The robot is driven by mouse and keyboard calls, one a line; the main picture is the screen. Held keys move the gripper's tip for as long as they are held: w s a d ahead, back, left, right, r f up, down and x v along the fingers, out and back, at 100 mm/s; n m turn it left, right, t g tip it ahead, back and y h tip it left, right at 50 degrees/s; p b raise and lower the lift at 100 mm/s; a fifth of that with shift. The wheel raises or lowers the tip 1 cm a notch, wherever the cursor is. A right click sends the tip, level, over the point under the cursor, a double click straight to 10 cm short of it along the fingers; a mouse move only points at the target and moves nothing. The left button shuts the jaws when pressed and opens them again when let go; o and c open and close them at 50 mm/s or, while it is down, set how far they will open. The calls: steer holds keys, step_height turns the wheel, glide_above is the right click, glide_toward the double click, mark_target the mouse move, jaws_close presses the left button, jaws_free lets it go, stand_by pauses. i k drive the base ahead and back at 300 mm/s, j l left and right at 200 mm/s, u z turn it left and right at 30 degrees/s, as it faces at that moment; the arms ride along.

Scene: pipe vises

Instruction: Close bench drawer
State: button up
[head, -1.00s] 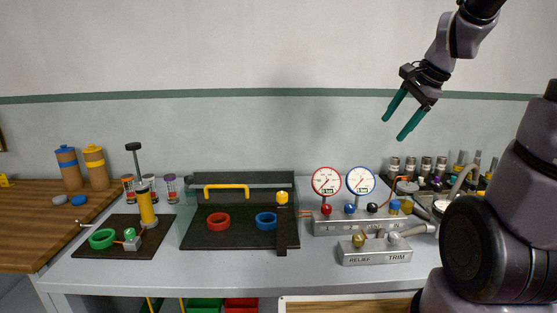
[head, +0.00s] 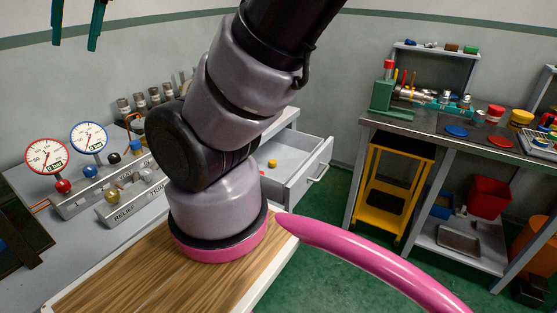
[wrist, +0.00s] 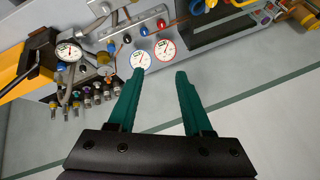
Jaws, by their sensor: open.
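The bench drawer (head: 300,172) stands pulled out from the right end of the grey bench in the head view. Its light grey box has a bar handle (head: 318,174) on the front, and a small yellow and red item (head: 271,164) lies inside. My arm hides part of the drawer's left side. My gripper (head: 75,42) has green fingers and shows at the top left of the head view, high above the bench and far from the drawer. In the wrist view my gripper (wrist: 159,85) is open with nothing between the fingers. The drawer cannot be made out in the wrist view.
Two gauges (head: 88,138) and a valve block (head: 130,198) stand on the bench at left. A second workbench (head: 440,128) with a yellow cart (head: 388,180) under it stands at right.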

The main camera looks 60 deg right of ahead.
mark_target(301, 158)
steer(key=z, duration=2.2)
